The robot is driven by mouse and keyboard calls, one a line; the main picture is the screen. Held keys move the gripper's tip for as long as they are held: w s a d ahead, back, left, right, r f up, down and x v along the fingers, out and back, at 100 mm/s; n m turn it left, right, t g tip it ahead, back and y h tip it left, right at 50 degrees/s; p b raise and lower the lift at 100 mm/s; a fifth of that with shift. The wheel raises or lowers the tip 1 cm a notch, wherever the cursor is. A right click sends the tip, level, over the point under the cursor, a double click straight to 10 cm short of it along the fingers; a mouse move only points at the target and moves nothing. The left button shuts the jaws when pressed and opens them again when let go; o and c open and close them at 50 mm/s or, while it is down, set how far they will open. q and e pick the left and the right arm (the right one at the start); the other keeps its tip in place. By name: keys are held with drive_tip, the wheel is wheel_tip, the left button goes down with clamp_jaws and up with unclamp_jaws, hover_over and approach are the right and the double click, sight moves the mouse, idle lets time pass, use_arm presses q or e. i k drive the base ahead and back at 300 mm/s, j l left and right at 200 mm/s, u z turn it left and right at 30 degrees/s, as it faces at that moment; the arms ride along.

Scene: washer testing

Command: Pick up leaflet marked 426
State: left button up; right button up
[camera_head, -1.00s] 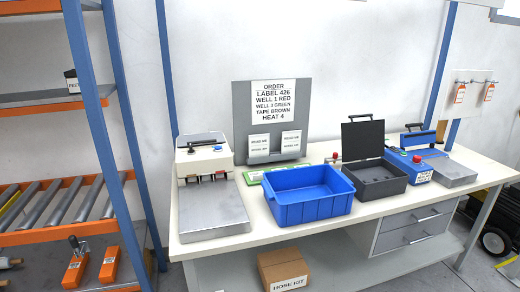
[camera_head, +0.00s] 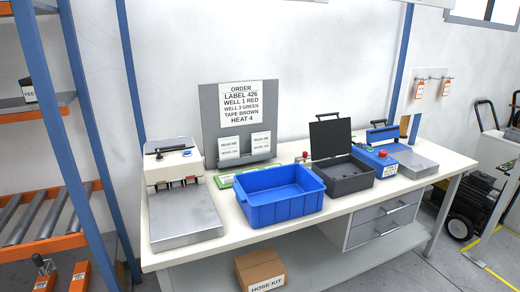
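Two white leaflets stand in holders on the grey order board (camera_head: 209,115). The left leaflet (camera_head: 229,148) and the right leaflet (camera_head: 260,142) carry small print that is too blurred to read, so I cannot tell which is marked 426. The order sheet (camera_head: 241,105) above them reads label 426, well 1 red, well 3 green, tape brown, heat 4. Neither of my grippers is in view.
A blue bin (camera_head: 283,208) stands on the workbench (camera_head: 330,207) in front of the board. A cream and steel machine (camera_head: 187,218) is at left, an open dark case (camera_head: 343,177) and a blue sealer (camera_head: 385,162) at right. An orange and blue shelf (camera_head: 40,184) stands at far left.

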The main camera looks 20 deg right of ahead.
sight(261, 141)
drive_tip(key=i+l, duration=0.15)
drive_tip(key=l, duration=0.25)
drive_tip(key=i+l+z, duration=0.1)
drive_tip(key=l, duration=0.3)
drive_tip(key=i+l+z, duration=0.1)
drive_tip(key=l, duration=0.3)
drive_tip(key=i+l, duration=0.25)
drive_tip(key=l+z, duration=0.05)
drive_tip(key=l, duration=0.05)
